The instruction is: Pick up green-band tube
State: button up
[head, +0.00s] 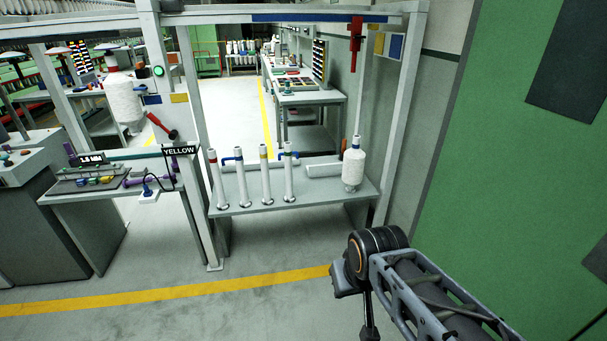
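Several slim white tubes stand upright in a row on a grey shelf (325,193) inside a light frame. The leftmost tube (219,185) has a reddish band near its top. The third tube (265,178) has a yellowish band. My arm enters at the lower right, well in front of the shelf and apart from the tubes. My gripper's fingertips are not visible.
A white yarn cone (353,168) stands at the shelf's right end. A black sign reading YELLOW (179,150) is left of the tubes, by a workbench (100,188). A frame post (398,120) rises at the right. The floor before the shelf is clear, with a yellow line (180,293).

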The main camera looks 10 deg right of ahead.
aim_at(287, 149)
jog(key=u, duration=0.3)
jog(key=i, duration=1.45)
jog(key=u, duration=0.45)
jog(key=i, duration=1.05)
